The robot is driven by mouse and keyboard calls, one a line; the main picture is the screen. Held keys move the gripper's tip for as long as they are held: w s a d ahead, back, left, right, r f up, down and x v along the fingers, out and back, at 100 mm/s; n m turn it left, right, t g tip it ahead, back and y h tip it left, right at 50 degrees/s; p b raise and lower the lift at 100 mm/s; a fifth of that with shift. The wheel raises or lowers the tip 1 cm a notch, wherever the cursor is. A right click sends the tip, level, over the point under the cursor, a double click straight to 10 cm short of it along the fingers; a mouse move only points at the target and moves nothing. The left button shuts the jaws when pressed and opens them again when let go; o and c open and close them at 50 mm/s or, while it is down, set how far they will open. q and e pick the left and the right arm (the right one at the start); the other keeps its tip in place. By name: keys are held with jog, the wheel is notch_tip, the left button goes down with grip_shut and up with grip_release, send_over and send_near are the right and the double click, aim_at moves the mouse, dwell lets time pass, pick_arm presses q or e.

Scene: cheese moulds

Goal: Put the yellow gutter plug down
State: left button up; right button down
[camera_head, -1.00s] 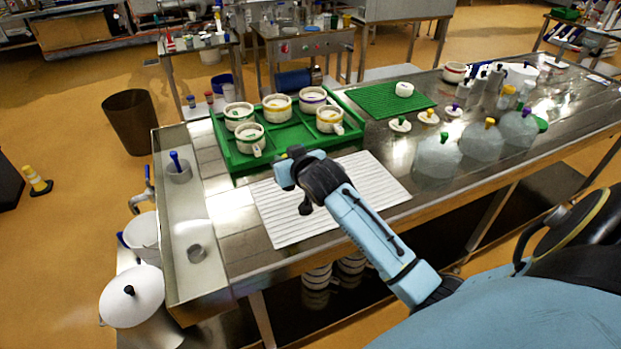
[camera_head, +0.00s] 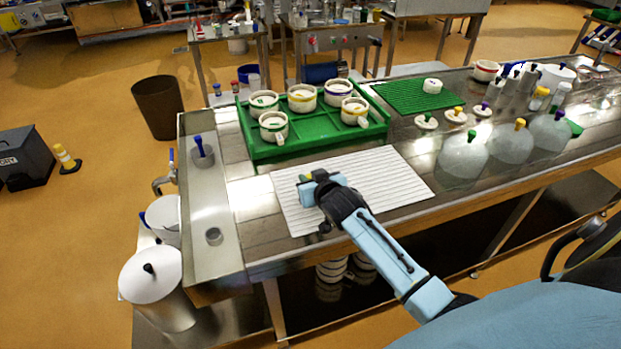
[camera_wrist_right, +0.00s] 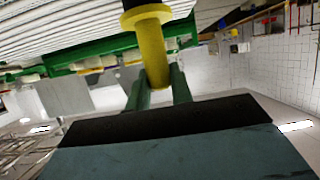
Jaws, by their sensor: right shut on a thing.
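The yellow gutter plug (camera_wrist_right: 151,45) is held between the green fingers of my right gripper (camera_wrist_right: 158,88) in the right wrist view. It has a round yellow flange and a dark part beyond it at the top edge. In the head view my right gripper (camera_head: 306,188) is above the left part of the white ribbed mat (camera_head: 350,188), and only a small yellow bit of the plug (camera_head: 305,176) shows. I cannot tell the height above the mat. The metal gutter (camera_head: 212,205) runs along the table's left end. My left gripper is not in view.
A green tray (camera_head: 311,148) with several white moulds stands behind the mat. Clear domes (camera_head: 463,158) and small knobbed lids (camera_head: 426,122) are to the right.

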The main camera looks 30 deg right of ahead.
jog(key=c, duration=1.2)
grip_release()
jog(key=shift+f, duration=0.1)
jog(key=shift+c, duration=0.2)
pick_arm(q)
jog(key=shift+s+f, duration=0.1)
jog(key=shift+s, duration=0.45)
pick_arm(e)
jog(key=shift+r, duration=0.2)
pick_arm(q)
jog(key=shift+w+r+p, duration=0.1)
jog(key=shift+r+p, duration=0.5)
pick_arm(e)
jog(key=v, duration=1.2)
